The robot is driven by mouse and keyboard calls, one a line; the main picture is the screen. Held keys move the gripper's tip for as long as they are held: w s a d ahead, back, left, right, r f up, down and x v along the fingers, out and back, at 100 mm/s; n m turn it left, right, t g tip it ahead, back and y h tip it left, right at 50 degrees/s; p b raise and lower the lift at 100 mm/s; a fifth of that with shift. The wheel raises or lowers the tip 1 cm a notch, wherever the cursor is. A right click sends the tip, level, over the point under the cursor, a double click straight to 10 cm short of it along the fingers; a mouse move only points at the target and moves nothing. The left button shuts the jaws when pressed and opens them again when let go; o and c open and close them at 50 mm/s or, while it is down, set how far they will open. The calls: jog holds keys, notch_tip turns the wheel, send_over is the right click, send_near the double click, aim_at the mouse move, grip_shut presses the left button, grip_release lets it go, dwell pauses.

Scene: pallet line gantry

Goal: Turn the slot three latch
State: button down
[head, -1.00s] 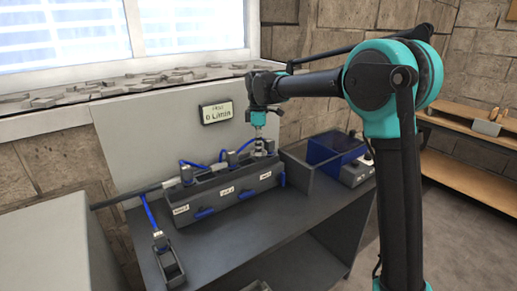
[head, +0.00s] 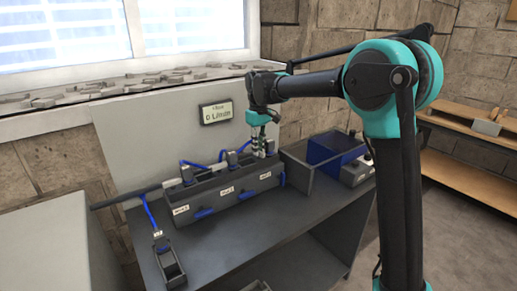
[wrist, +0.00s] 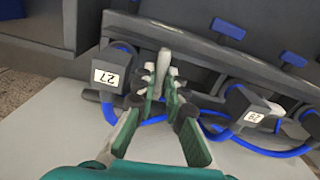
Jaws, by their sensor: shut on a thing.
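A dark grey trough unit (head: 215,196) sits on the bench, with white slot labels along its front. The slot three label (head: 265,175) is at its right end. A blue latch (head: 282,180) shows at that end. My gripper (head: 258,150) is over the right end; in the wrist view its fingers (wrist: 163,85) are closed around a light grey upright piece (wrist: 163,62). I cannot tell whether this piece belongs to the latch. Blue tabs (wrist: 227,28) show farther along the unit in the wrist view, apart from my fingers.
Blocks marked 27 (wrist: 107,77) and 28 (wrist: 252,117) stand either side of my fingers, with blue hoses (wrist: 205,120) close by. A small tray (head: 170,268) is at front left.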

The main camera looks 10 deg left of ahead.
jog(key=shift+m, duration=0.7)
jog(key=c, duration=1.6)
grip_release()
notch_tip(320, 180, up, 12)
jog(key=shift+r, duration=0.1)
